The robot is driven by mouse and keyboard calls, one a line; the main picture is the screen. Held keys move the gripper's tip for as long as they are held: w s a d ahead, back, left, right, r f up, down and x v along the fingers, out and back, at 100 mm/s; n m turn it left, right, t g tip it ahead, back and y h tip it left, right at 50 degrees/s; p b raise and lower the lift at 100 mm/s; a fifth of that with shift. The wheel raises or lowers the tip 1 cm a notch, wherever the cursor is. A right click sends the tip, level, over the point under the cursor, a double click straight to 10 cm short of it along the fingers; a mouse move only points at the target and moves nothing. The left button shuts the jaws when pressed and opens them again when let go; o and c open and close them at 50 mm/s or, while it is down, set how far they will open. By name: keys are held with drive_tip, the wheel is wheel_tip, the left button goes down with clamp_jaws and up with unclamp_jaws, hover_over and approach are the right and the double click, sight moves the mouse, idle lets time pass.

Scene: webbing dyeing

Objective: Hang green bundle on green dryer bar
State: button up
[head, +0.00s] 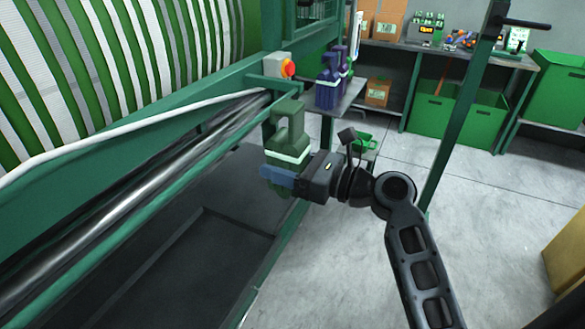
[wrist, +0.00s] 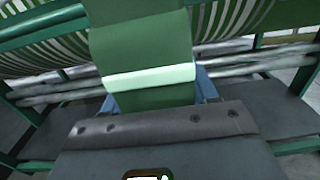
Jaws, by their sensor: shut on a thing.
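My gripper (head: 282,180) is shut on a green jug-shaped thing (head: 288,130) with a white band near its lower end. It stands upright above the blue fingers, near the right end of the green machine frame. It also fills the upper middle of the wrist view (wrist: 143,45), with a blue finger (wrist: 206,86) showing beside it. No plainly bundled green webbing shows apart from this. Green rails (head: 150,195) run along the machine beside metal rollers (head: 130,205); I cannot tell which of them is the green dryer bar.
Green-and-white striped webbing (head: 130,50) hangs over the machine at left. A red button box (head: 279,66) sits on the frame. A green post (head: 462,110) rises at right. Green bins (head: 455,115) stand farther back.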

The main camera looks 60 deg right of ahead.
drive_tip(key=w+f+b, duration=0.2)
drive_tip(key=w+b, duration=0.1)
drive_tip(key=w, duration=0.4)
drive_tip(key=shift+a+f, duration=0.15)
drive_tip(key=shift+f, duration=0.2)
idle(0.4)
idle(0.4)
drive_tip(key=o, duration=1.2)
drive_tip(key=shift+f, duration=0.1)
drive_tip(key=shift+o, duration=0.2)
drive_tip(key=s, duration=0.7)
drive_tip(key=shift+s+b, duration=0.3)
drive_tip(key=shift+s, duration=0.1)
